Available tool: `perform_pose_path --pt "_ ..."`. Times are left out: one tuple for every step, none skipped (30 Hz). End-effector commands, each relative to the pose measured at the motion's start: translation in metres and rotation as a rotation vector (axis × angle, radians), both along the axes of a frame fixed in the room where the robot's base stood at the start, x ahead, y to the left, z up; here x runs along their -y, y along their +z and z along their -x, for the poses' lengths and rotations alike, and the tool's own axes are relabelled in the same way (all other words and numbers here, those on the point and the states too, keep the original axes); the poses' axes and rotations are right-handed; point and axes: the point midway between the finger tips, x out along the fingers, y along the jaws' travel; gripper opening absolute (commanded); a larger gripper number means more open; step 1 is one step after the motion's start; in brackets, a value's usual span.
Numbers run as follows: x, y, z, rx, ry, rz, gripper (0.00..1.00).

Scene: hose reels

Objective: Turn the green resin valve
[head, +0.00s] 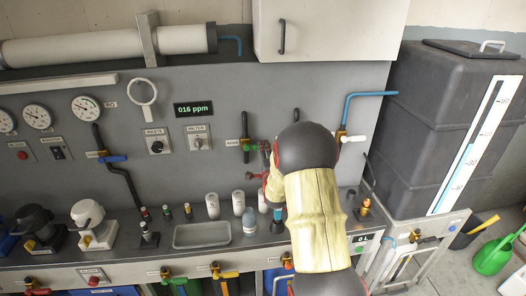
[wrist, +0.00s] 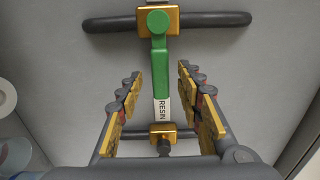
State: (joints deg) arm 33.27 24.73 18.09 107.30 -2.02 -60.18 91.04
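The green resin valve handle (wrist: 159,70) points down from a brass valve body (wrist: 159,22) on a dark horizontal pipe in the wrist view. A white RESIN label (wrist: 162,109) shows below the handle's upper part. My gripper (wrist: 158,76) is open, one finger on each side of the handle, with visible gaps on both sides. Whether the fingertips reach as deep as the handle is unclear. In the head view, the green handle (head: 250,146) shows on the grey panel just left of my arm, which hides most of my gripper.
A blue-handled valve (head: 113,158) is further left on the panel, and a blue pipe (head: 368,95) runs right to the dark tank (head: 440,110). White cups (head: 212,205), a bottle (head: 249,221) and a metal tray (head: 202,235) stand on the counter below.

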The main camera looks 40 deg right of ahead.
Motion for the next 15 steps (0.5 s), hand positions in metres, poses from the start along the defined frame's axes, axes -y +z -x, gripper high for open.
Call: perform_pose_path --pt "0.0023 -0.0012 -0.0039 0.000 0.000 0.000 0.36" --pt "0.0032 -0.0009 -0.0056 0.000 0.000 0.000 0.36" --pt "0.0043 -0.0005 -0.0074 0.000 0.000 0.000 0.36" --pt "0.0048 -0.0002 -0.0083 0.000 0.000 0.000 0.36" --pt "0.0052 -0.0001 -0.0089 0.000 0.000 0.000 0.36" --pt "0.0055 0.0001 -0.0094 0.000 0.000 0.000 0.36" --pt "0.0056 0.0001 -0.0096 0.000 0.000 0.000 0.36" --pt "0.0056 0.0001 -0.0096 -0.001 0.000 -0.001 0.36" --pt "0.0056 0.0002 -0.0096 -0.001 0.000 -0.001 0.36" --pt "0.0056 0.0002 -0.0095 -0.001 0.000 -0.001 0.36" --pt "0.0056 0.0002 -0.0095 -0.001 0.000 -0.001 0.36" --pt "0.0055 0.0002 -0.0094 -0.001 0.000 -0.001 0.36" --pt "0.0055 0.0001 -0.0094 -0.001 0.000 -0.001 0.35" --pt "0.0054 0.0001 -0.0094 -0.001 0.000 -0.001 0.34" --pt "0.0055 0.0001 -0.0093 -0.001 0.000 -0.001 0.31"
